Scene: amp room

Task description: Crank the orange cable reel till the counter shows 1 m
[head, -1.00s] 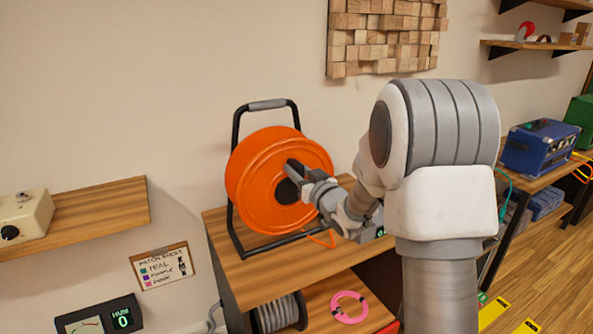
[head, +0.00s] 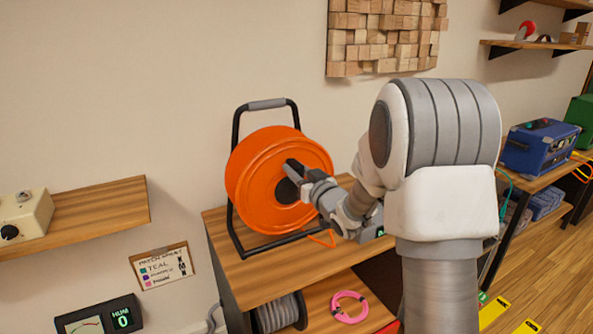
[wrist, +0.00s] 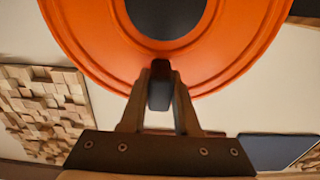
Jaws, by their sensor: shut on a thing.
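The orange cable reel (head: 262,185) stands upright in a black frame on the wooden bench top. Its flange and dark hub also show in the wrist view (wrist: 95,30). My gripper (head: 297,172) is in front of the reel's face. In the wrist view its fingers (wrist: 159,90) are shut on a dark crank handle (wrist: 159,88) below the hub. The counter (head: 379,232) is a small box right of the reel, partly hidden behind my wrist. A green digit shows on it, too small to read for certain.
A grey cable spool (head: 280,313) and a pink cable coil (head: 350,307) lie on the shelf below. A wooden shelf (head: 90,215) with a cream box is at left. Wooden wall blocks (head: 385,38) hang above. A blue amp (head: 541,146) stands at right.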

